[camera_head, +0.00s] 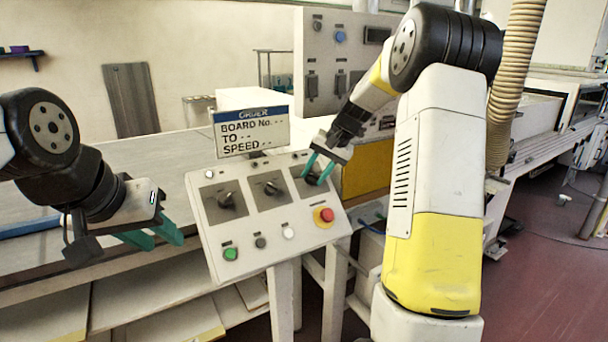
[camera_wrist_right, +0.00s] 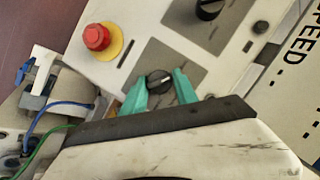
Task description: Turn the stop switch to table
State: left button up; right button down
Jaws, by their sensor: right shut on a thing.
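The sloped control panel (camera_head: 262,243) stands in the middle of the head view and carries three dark rotary switches in a row: a left one (camera_head: 227,200), a middle one (camera_head: 271,188) and a right one. My right gripper (camera_head: 318,168) is at the right switch, its green fingers on both sides of the knob. In the right wrist view the black knob (camera_wrist_right: 159,82) with a white pointer line sits between the fingertips. I cannot read which switch is the stop switch. My left gripper (camera_head: 150,236) is open and empty, left of the panel.
A red emergency button (camera_head: 326,214) on a yellow ring sits below the right switch; it also shows in the right wrist view (camera_wrist_right: 96,37). Green (camera_head: 230,254), grey and white buttons line the lower edge. An order sign (camera_head: 250,131) stands behind the panel.

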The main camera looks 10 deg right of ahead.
jog(key=shift+a+r+n+h, duration=0.15)
jog(key=shift+n+h, duration=0.25)
jog(key=shift+n, duration=0.5)
jog(key=c, duration=1.3)
grip_release()
jog(key=shift+o, duration=0.2)
jog(key=v, duration=0.7)
jog(key=shift+r, duration=0.3)
jog(key=shift+s, duration=0.1)
